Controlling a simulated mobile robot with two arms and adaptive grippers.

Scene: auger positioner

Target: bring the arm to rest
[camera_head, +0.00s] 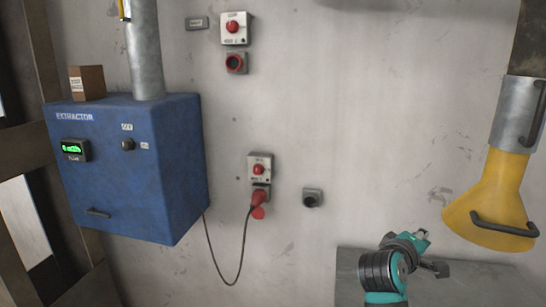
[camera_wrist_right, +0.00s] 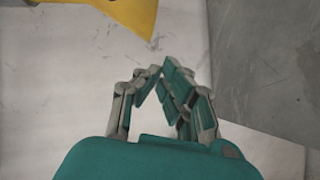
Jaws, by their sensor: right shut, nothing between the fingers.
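My right gripper (camera_head: 424,250) is at the lower right of the head view, in front of the grey wall and above a grey surface. In the right wrist view its fingers (camera_wrist_right: 160,72) are drawn together at the tips, with nothing between them. The teal and black wrist of my right arm (camera_head: 385,275) rises from the bottom edge. My left arm and gripper are not in view.
A yellow hood (camera_head: 490,205) with a dark handle hangs right of my gripper, apart from it. A grey flat surface (camera_head: 460,285) lies below. A blue extractor box (camera_head: 130,165) is on the left.

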